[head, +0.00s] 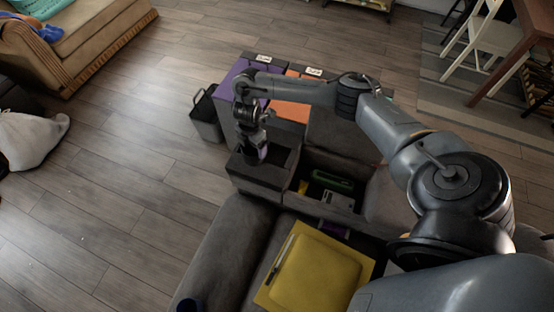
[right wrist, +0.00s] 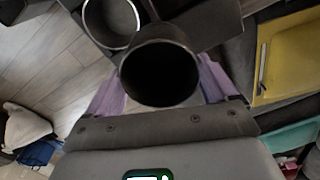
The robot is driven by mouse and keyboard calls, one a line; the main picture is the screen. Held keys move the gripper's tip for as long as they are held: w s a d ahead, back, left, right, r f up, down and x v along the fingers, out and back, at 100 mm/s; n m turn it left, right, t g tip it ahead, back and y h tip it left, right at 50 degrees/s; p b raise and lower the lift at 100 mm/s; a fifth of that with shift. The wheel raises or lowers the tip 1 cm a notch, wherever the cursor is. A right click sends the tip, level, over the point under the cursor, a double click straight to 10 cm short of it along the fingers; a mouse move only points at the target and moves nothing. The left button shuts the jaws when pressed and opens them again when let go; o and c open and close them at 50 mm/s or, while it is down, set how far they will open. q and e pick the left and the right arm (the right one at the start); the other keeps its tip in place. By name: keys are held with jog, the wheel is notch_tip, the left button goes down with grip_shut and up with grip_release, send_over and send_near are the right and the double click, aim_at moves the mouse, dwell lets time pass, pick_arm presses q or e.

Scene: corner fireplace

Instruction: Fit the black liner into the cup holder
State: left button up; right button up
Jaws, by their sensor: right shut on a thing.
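The black liner (right wrist: 160,72) is an open-topped dark cylinder held between the purple fingers of my right gripper in the right wrist view. My right gripper (head: 261,151) points down over the dark sofa console in the head view, shut on the liner, which is mostly hidden there. The cup holder (right wrist: 111,22) is a round, grey-walled recess in the right wrist view. It lies beyond the liner, up and to the left, and the liner's rim overlaps its edge in the picture. I cannot tell the height between them. My left gripper is not in view.
The console (head: 262,174) has an open compartment to the right holding a green item (head: 333,181) and a grey item. A yellow tray (head: 318,273) lies on the seat in front. A dark bin (head: 206,116) stands at the left.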

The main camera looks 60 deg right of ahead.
jog(key=s+d+f, duration=0.2)
jog(key=s+d, duration=0.3)
jog(key=d, duration=0.2)
jog(key=shift+m, duration=0.3)
jog(key=f, duration=0.2)
jog(key=f+b, duration=0.1)
jog(key=f, duration=0.1)
jog(key=f+b, duration=0.1)
jog(key=f, duration=0.2)
jog(key=shift+s+d, duration=0.3)
jog(key=shift+f, duration=0.35)
jog(key=o, duration=0.9)
jog(key=shift+f+b, duration=0.1)
jog(key=shift+b, duration=0.2)
jog(key=shift+o, duration=1.1)
